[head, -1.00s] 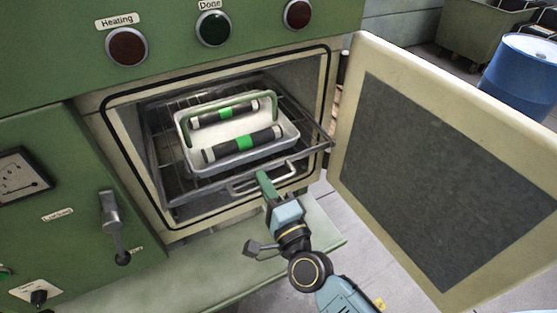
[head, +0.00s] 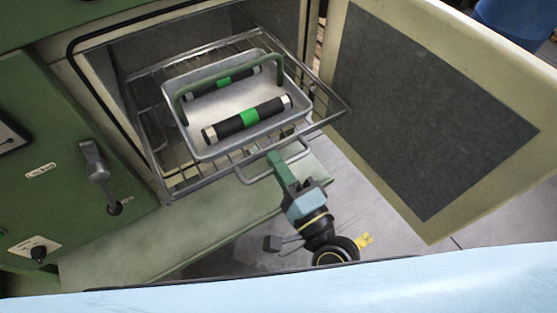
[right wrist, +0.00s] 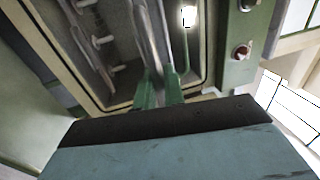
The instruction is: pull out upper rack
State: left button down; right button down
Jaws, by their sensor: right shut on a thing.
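The upper rack (head: 180,186) is a wire shelf that sticks out of the front of the open oven chamber. A metal tray (head: 212,151) with a green handle sits on it and holds two black cylinders (head: 250,117) with green bands. My right gripper (head: 274,160) is shut on the rack's front handle (head: 300,150), in front of the tray. In the right wrist view its green fingers (right wrist: 160,90) close around a metal bar, with the chamber behind. My left gripper is in neither view.
The oven door (head: 430,110) stands wide open at the right. A green ledge (head: 160,235) runs below the chamber. A lever (head: 96,165) is on the green panel at the left. Grey floor shows between ledge and door.

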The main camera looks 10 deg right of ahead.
jog(key=c, duration=1.6)
grip_release()
jog(key=shift+c, duration=0.2)
jog(key=b+v, duration=0.2)
jog(key=v, duration=1.1)
jog(key=shift+s+b, duration=0.25)
jog(key=shift+b, duration=0.1)
jog(key=shift+d, duration=0.1)
